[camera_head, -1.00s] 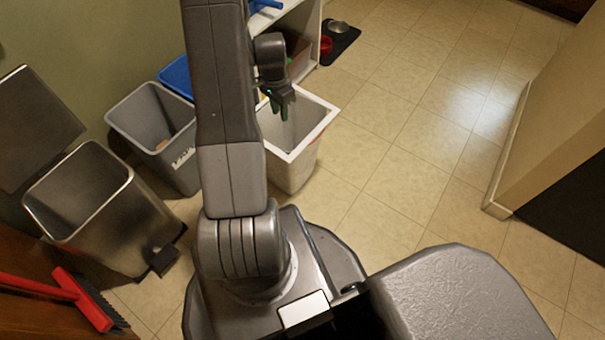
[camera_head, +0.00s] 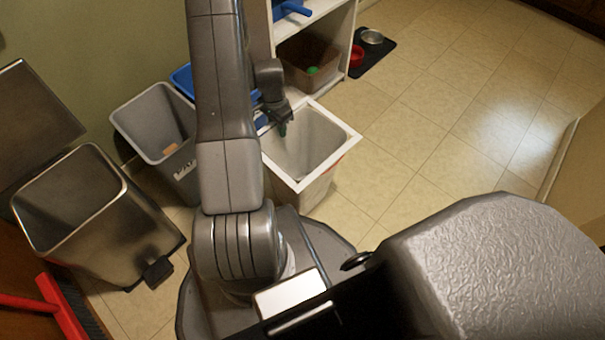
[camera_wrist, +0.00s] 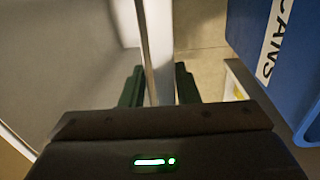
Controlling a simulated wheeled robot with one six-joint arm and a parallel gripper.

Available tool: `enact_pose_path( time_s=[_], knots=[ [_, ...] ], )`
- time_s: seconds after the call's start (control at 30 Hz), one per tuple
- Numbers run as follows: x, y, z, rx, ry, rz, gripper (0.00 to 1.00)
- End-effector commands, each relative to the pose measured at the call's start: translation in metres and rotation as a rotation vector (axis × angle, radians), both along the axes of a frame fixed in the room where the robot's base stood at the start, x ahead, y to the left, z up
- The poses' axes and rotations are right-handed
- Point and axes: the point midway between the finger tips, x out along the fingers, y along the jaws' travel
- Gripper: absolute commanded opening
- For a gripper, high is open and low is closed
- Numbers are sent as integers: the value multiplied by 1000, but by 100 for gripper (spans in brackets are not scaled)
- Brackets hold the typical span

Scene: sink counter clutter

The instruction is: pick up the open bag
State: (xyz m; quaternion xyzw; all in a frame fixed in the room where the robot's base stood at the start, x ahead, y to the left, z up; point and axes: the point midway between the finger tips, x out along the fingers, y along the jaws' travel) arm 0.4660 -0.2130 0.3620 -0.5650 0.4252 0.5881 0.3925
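I cannot make out a bag as such in either view. A white bin (camera_head: 342,157) with an open top stands on the floor beyond my arm. My gripper (camera_head: 283,130) points down at this bin's left rim in the head view. In the wrist view the two dark green fingers of my gripper (camera_wrist: 158,88) are apart, with a pale upright wall edge (camera_wrist: 157,40) between them. The grey inside of a bin fills the left of that view. Whether the fingers touch the wall cannot be told.
A blue bin marked CANS (camera_wrist: 285,60) stands close on the right in the wrist view. A grey bin (camera_head: 135,115) and a metal bin (camera_head: 110,240) stand at left. A white shelf (camera_head: 345,45) is behind. The tiled floor (camera_head: 420,130) at right is clear.

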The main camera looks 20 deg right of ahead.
Motion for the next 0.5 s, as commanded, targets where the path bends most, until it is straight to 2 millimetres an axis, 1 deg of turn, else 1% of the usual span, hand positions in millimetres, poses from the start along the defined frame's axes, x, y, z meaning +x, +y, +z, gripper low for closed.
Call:
enact_pose_path(
  time_s=[0.03, 0.1, 0.2, 0.37, 0.47, 0.5],
  knots=[
    [-2, 0, -14, 1, 3, 0, 28],
    [-2, 0, -22, 0, 2, 0, 28],
    [-2, -1, -26, 0, 0, 0, 28],
    [-2, -1, -24, 0, 0, 0, 28],
    [-2, -1, -24, 0, 0, 0, 10],
    [-2, -1, -24, 0, 0, 0, 3]
  ],
)
